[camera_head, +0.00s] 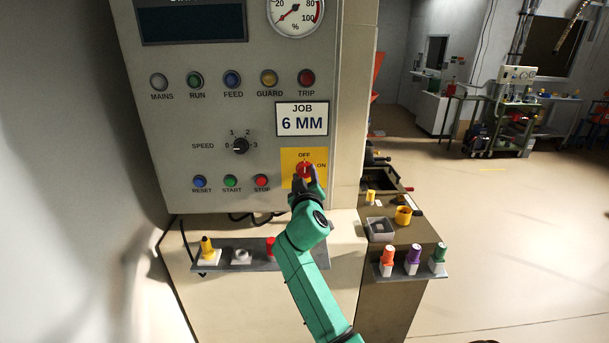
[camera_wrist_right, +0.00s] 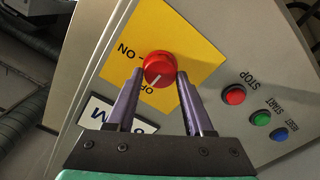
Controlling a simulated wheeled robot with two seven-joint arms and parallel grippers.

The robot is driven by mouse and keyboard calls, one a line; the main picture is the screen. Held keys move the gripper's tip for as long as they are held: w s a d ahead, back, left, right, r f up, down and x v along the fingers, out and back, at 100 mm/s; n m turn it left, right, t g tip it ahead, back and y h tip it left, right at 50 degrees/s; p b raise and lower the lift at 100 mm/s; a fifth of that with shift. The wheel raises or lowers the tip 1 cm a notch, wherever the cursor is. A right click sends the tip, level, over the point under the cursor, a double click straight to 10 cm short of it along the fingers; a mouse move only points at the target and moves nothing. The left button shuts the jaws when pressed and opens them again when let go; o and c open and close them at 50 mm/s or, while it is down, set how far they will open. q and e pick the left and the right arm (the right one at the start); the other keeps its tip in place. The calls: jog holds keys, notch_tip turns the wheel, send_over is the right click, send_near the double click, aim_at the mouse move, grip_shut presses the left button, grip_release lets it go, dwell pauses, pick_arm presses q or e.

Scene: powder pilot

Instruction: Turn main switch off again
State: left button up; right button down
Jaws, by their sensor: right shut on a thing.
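The main switch is a red round knob (camera_head: 304,168) on a yellow plate (camera_head: 289,158) at the lower right of the grey control panel. OFF is printed above the knob and ON to its right. My right gripper (camera_head: 306,178) reaches up to the knob from below. In the right wrist view the knob (camera_wrist_right: 158,66) sits between the two fingertips (camera_wrist_right: 158,75), shut on its sides. The white mark on the knob points toward the OFF lettering, which is partly hidden by a finger. My left gripper is not in view.
Reset, start and stop buttons (camera_head: 261,181) sit left of the switch. A JOB 6 MM card (camera_head: 302,119) is above it. A shelf (camera_head: 222,267) with yellow, white and red items is below. Orange, purple and green-topped items (camera_head: 413,258) stand on a ledge at right.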

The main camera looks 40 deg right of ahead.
jog(key=shift+r+n, duration=0.25)
jog(key=shift+n, duration=0.05)
jog(key=c, duration=0.6)
grip_release()
jog(key=o, duration=0.3)
jog(key=shift+d+f, duration=0.1)
jog(key=shift+w+d+f, duration=0.1)
jog(key=shift+w+f, duration=0.05)
jog(key=shift+f, duration=0.05)
jog(key=b+v, duration=0.4)
jog(key=v, duration=1)
jog(key=shift+s+a, duration=0.2)
